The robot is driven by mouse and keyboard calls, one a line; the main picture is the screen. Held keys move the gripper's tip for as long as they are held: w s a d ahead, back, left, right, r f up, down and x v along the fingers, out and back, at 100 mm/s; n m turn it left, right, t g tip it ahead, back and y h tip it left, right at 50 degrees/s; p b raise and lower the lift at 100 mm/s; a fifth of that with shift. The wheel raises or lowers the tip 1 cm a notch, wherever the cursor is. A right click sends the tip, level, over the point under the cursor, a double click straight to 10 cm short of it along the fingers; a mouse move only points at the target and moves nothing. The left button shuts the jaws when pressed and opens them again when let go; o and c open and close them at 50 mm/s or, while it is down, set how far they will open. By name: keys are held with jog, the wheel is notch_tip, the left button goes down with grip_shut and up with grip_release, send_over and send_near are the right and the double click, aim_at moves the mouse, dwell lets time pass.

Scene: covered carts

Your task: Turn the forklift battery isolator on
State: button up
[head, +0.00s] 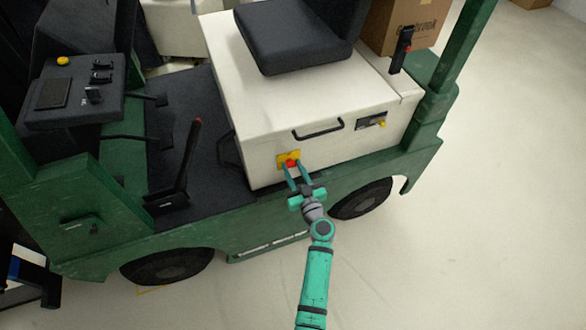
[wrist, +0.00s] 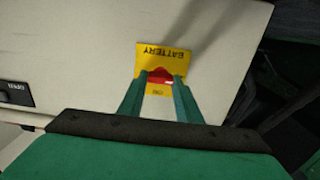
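The battery isolator is a red knob (head: 292,162) on a yellow plate (head: 282,157), low on the forklift's white seat box (head: 262,130). In the wrist view the red knob (wrist: 160,74) sits on the yellow plate (wrist: 150,52), with "BATTERY" printed upside down above it and "ON" below it. My gripper (head: 294,168) points at the plate, its fingers apart with one on each side of the knob. In the wrist view my gripper's fingertips (wrist: 160,80) flank the knob closely. I cannot tell whether they press on it. The fingers hide part of the plate.
The green sill (head: 240,216) and wheels lie below. A lever (head: 187,155) stands at the left. Floor at right is clear.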

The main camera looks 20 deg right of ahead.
jog(key=shift+a+m, duration=0.1)
jog(key=shift+m, duration=0.2)
jog(key=shift+c, duration=0.3)
jog(key=m, duration=0.3)
jog(key=shift+m, duration=0.3)
jog(key=m, duration=0.4)
jog(key=shift+m, duration=0.3)
jog(key=shift+d+f+m, duration=0.15)
jog(key=shift+m, duration=2.1)
jog(key=shift+d+f+m, duration=0.1)
jog(key=shift+m, duration=2.15)
jog(key=o, duration=1)
jog(key=shift+o, duration=0.2)
jog(key=shift+s, duration=0.1)
